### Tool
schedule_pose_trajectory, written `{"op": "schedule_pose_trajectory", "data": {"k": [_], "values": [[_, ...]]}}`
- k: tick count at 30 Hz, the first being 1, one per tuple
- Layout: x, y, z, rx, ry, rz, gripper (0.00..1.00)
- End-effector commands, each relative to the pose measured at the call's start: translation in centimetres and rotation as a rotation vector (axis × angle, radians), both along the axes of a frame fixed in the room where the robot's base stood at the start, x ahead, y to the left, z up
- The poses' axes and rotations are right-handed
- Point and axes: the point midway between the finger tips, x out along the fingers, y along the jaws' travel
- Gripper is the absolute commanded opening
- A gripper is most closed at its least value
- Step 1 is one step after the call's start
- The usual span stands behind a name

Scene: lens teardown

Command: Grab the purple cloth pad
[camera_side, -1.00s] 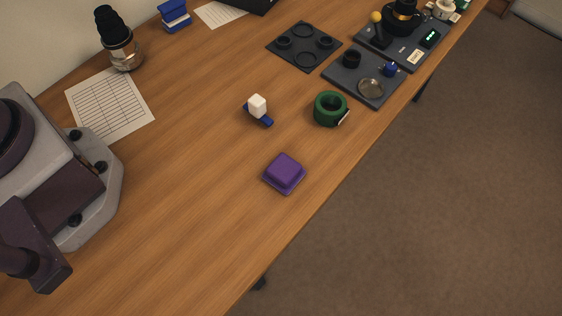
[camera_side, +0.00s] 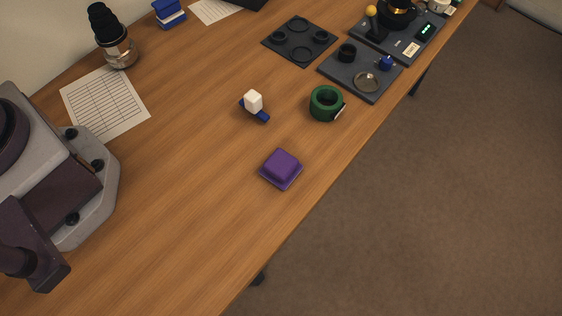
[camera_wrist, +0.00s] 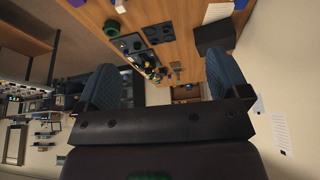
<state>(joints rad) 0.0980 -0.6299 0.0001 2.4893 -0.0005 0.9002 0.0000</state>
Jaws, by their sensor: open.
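The purple cloth pad (camera_side: 281,169) is a soft-looking square with a raised middle. It lies flat on the wooden table near its front edge in the side view. A small purple patch, probably the pad, is cut by the top edge of the wrist view (camera_wrist: 76,3). My gripper (camera_wrist: 163,82) shows in the wrist view with its two blue-grey ribbed fingers spread wide and nothing between them. It is apart from the pad and outside the side view, so its exact distance from the pad cannot be told.
A green ring roll (camera_side: 326,104) and a white block on a blue piece (camera_side: 253,103) lie behind the pad. Dark trays (camera_side: 360,75) stand farther back right. A lens (camera_side: 112,38) and a printed sheet (camera_side: 104,104) are at left. The table around the pad is clear.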

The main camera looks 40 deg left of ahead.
Motion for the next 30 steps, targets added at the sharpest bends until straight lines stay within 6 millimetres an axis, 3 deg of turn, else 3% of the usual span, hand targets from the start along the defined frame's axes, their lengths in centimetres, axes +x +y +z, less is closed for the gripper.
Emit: {"op": "schedule_pose_trajectory", "data": {"k": [5,11,18,21,25,30], "values": [[2.6,-4.7,-3.5,-0.009,0.189,-0.092,0.94],[5.1,-11.2,-8.3,-0.064,0.347,0.105,0.94],[6.3,-19.4,-16.3,-0.124,0.466,0.631,0.94],[6.6,-21.9,-19.0,-0.168,0.473,0.904,0.94],[7.8,-23.9,-20.4,-0.267,0.458,1.252,0.94],[9.2,-24.9,-19.8,-0.390,0.441,1.559,0.94]]}}
